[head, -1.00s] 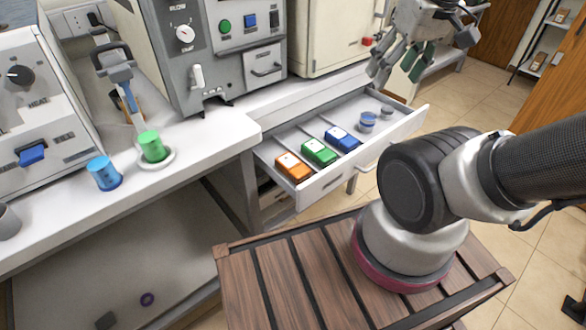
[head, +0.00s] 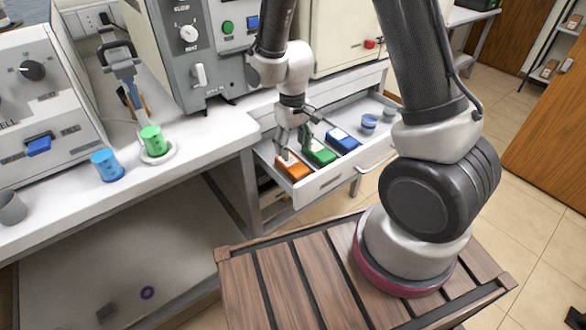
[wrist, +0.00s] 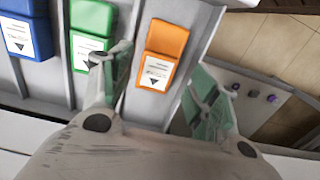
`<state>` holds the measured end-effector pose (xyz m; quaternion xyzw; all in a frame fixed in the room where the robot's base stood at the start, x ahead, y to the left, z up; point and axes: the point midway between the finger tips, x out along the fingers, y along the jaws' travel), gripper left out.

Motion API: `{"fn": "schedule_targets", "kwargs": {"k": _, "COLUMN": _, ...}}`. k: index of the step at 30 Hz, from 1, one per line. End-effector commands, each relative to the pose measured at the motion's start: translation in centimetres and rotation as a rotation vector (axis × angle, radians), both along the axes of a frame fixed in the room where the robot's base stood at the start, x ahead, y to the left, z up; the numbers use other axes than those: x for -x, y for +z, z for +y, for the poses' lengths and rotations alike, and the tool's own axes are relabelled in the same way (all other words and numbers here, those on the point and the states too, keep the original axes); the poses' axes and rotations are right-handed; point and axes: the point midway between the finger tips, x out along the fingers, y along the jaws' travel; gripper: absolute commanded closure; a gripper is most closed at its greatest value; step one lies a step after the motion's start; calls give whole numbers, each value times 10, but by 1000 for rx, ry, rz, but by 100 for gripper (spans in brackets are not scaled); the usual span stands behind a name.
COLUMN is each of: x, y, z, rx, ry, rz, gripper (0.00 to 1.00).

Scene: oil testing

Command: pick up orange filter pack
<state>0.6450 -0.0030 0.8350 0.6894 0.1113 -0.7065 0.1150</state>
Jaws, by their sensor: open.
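The orange filter pack (head: 293,168) lies in the open drawer at its near left end, beside the green pack (head: 319,152). In the wrist view the orange pack (wrist: 160,55) shows its white label and lies between my two fingers. My gripper (head: 291,146) is open, pointing down over the orange pack. In the wrist view my gripper (wrist: 160,90) has one finger near the green pack (wrist: 90,35) and the other beyond the orange pack's right side. I cannot tell whether a finger touches a pack.
A blue pack (head: 343,139) and small blue-grey containers (head: 369,122) lie farther right in the drawer (head: 338,178). Drawer walls and dividers are close to the packs.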

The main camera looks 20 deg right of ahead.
Motion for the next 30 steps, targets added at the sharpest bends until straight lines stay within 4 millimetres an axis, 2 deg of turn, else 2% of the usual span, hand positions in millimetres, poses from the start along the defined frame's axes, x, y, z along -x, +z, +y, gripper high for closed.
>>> {"fn": "schedule_targets", "kwargs": {"k": 3, "x": -5, "y": -9, "z": 2, "rx": -10, "ry": -6, "rz": -24, "gripper": 39}}
{"fn": "schedule_targets", "kwargs": {"k": 18, "x": -2, "y": -75, "z": 2, "rx": -8, "ry": -7, "rz": -23, "gripper": 39}}
{"fn": "schedule_targets", "kwargs": {"k": 26, "x": -3, "y": -78, "z": 2, "rx": -10, "ry": -7, "rz": -24, "gripper": 39}}
{"fn": "schedule_targets", "kwargs": {"k": 30, "x": -3, "y": -78, "z": 2, "rx": -10, "ry": -7, "rz": -24, "gripper": 65}}
